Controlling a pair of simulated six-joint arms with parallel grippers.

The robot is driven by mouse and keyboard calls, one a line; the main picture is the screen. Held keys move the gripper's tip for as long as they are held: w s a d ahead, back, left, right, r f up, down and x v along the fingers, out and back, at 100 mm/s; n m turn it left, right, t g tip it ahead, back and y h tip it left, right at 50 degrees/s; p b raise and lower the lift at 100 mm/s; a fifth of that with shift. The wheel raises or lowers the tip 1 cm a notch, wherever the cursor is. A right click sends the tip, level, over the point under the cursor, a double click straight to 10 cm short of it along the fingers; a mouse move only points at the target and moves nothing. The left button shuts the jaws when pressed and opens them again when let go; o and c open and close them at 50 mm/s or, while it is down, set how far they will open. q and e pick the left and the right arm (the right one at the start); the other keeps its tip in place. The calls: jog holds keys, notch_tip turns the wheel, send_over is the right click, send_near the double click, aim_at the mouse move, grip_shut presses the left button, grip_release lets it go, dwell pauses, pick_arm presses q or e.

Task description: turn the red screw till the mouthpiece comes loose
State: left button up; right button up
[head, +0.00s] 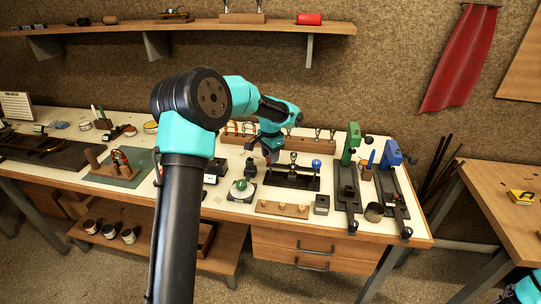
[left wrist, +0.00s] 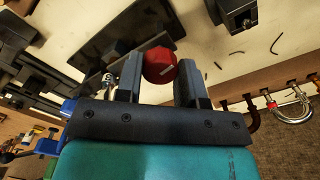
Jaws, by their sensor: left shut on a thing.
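The red screw (left wrist: 161,66) shows as a round red knob in the left wrist view, with a small pale mark on its face. It sits between the two dark fingers of my left gripper (left wrist: 160,74), which is shut on it. In the head view my left gripper (head: 270,152) points down at the left end of the black fixture (head: 291,179) on the bench and mostly hides the knob there. I cannot make out the mouthpiece clearly in either view.
A green clamp (head: 351,145) and a blue clamp (head: 391,155) stand to the right of the fixture. A wooden block with knobs (head: 282,209) lies in front. A wooden rack (head: 237,139) stands behind. A round green-topped piece (head: 241,190) is close on the left.

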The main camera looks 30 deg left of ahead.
pick_arm(q)
jog(key=m, duration=0.6)
jog(key=shift+m, duration=0.3)
dwell(0.4)
jog(key=o, duration=0.9)
jog(key=shift+r, duration=0.1)
notch_tip(320, 180, up, 17)
jog(key=shift+r, duration=0.15)
dwell(0.3)
